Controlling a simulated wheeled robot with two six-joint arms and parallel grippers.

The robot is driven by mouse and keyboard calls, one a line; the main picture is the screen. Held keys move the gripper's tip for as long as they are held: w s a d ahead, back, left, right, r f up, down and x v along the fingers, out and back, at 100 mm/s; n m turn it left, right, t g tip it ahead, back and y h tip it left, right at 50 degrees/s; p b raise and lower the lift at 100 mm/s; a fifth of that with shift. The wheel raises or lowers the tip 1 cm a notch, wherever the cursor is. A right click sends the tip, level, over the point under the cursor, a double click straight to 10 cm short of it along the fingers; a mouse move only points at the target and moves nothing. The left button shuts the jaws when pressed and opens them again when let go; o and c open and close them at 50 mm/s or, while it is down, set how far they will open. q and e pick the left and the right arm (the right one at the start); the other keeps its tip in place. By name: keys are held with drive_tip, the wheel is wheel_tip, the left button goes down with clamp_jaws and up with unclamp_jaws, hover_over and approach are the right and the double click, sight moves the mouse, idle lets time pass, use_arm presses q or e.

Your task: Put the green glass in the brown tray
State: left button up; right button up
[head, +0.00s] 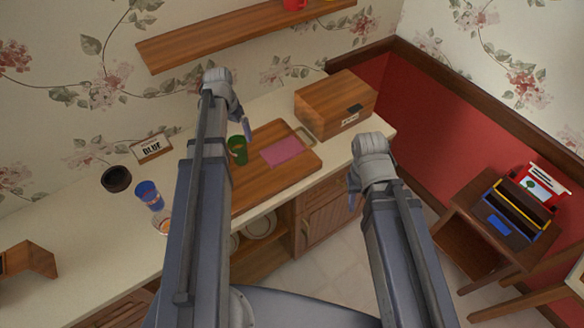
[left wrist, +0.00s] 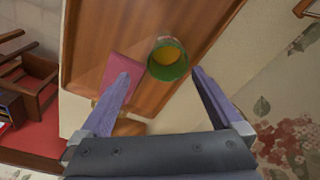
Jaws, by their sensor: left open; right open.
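The green glass (head: 237,150) stands upright by the back left part of the brown tray (head: 295,168), a wooden one with a handle. In the left wrist view the green glass (left wrist: 168,60), with something orange inside, appears against the wooden surface of the tray (left wrist: 105,30). My left gripper (head: 245,128) is open above and behind the glass. In the left wrist view its fingers (left wrist: 160,75) are spread, with the glass beyond and between the tips, not gripped. My right gripper (head: 355,192) is open and empty in front of the counter; its fingers are partly hidden.
A pink cloth-like piece (head: 284,150) lies on the tray. A wooden box (head: 335,105) stands behind it. A shelf (head: 240,35) hangs above.

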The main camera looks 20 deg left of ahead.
use_arm(q)
drive_tip(key=s+d, duration=0.5)
drive_tip(key=d, duration=0.5)
drive_tip(key=s+d+m+g+y, duration=0.1)
drive_tip(key=s+d, duration=0.4)
drive_tip(key=d, duration=0.4)
drive_tip(key=s+d+m, duration=0.1)
drive_tip(key=s+d, duration=0.4)
drive_tip(key=d, duration=0.5)
drive_tip(key=shift+s+d+g, duration=0.25)
drive_tip(key=shift+d+g, duration=0.05)
